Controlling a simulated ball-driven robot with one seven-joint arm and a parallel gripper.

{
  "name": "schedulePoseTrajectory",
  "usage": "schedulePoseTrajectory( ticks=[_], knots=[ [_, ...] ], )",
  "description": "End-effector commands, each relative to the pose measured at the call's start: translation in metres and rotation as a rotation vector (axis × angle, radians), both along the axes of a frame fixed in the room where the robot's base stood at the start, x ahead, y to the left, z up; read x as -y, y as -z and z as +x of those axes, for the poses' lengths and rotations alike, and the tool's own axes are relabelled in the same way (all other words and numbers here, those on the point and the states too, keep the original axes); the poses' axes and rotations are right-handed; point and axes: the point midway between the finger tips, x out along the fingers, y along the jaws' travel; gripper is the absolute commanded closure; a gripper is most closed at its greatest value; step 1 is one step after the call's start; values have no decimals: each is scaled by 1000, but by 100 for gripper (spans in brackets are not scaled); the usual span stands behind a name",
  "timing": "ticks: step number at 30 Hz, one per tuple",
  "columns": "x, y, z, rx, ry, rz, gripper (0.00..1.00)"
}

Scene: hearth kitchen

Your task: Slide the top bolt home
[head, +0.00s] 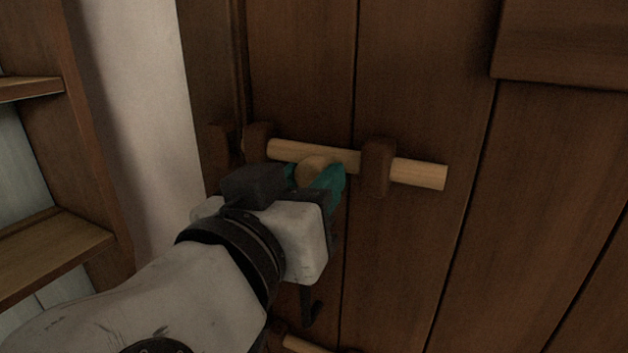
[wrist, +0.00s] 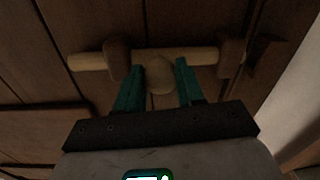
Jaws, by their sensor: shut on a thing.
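The top bolt (head: 418,173) is a pale wooden rod lying across the brown plank door. It passes through a dark right bracket (head: 377,166), with its free end sticking out to the right. Its left end meets a dark left bracket (head: 257,142); how far inside it reaches is hidden. A dark keeper (head: 220,144) sits further left, and no rod shows between it and that bracket. My gripper (head: 316,174) is shut on the bolt's round knob (head: 312,167), between the brackets. In the wrist view its teal fingers (wrist: 160,78) stand either side of the knob (wrist: 160,74).
A second pale rod (head: 303,344) shows low on the door, partly cut off by the frame edge. A white wall (head: 135,100) and wooden shelves (head: 50,250) stand to the left. The door right of the bolt is clear.

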Motion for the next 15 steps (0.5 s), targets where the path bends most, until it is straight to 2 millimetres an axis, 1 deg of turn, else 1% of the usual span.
schedulePoseTrajectory(
  ticks=[1,2,9,10,15],
  knots=[
    [0,0,0,0,0,0,73],
    [0,0,0,0,0,0,75],
    [0,0,0,0,0,0,98],
    [0,0,0,0,0,0,100],
    [0,0,0,0,-1,0,100]
  ],
)
